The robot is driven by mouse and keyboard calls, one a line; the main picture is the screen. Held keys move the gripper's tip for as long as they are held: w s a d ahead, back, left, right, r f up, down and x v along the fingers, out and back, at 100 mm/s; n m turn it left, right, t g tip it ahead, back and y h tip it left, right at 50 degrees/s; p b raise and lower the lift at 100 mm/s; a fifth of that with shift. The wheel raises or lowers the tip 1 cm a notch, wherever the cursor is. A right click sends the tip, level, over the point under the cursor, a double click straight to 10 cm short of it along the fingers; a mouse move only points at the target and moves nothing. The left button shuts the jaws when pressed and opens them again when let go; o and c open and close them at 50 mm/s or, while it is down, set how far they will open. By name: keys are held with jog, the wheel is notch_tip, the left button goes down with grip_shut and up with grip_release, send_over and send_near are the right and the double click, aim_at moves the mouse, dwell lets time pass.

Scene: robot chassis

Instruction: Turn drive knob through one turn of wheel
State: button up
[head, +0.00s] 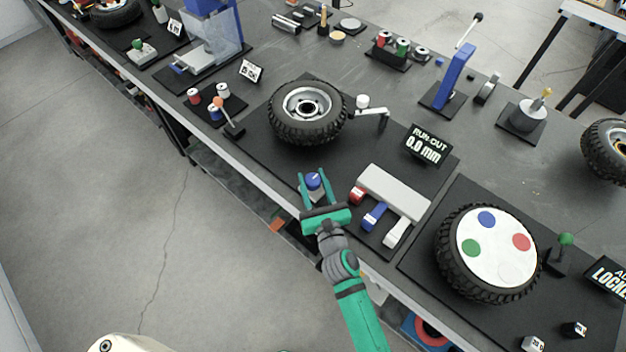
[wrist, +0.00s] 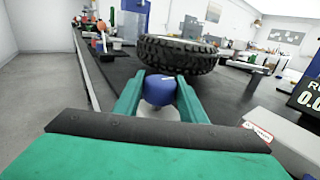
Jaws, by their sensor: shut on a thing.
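The drive knob (head: 313,181) is a small blue knob with a white pointer mark, at the front edge of a black base mat. It also shows in the wrist view (wrist: 160,91). My gripper (head: 315,180) is around it, with one green finger on each side, shut on the knob. The wheel (head: 276,122) is a black tyre with a silver rim, lying flat just behind the knob. A display (head: 423,147) right of the wheel reads "RUN OUT 0.0 mm".
A grey block with red, blue and white levers (head: 393,193) stands right of my gripper. A gauge arm (head: 372,113) reaches toward the wheel's right side. A second wheel with coloured dots (head: 495,247) lies further right. A small orange-topped lever (head: 228,117) stands left.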

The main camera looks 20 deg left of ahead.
jog(key=shift+f, duration=0.1)
dwell(0.5)
jog(key=o, duration=1)
jog(key=shift+s+d, duration=0.1)
jog(key=v, duration=1)
jog(key=shift+s+d, duration=0.2)
jog(key=shift+d, duration=0.05)
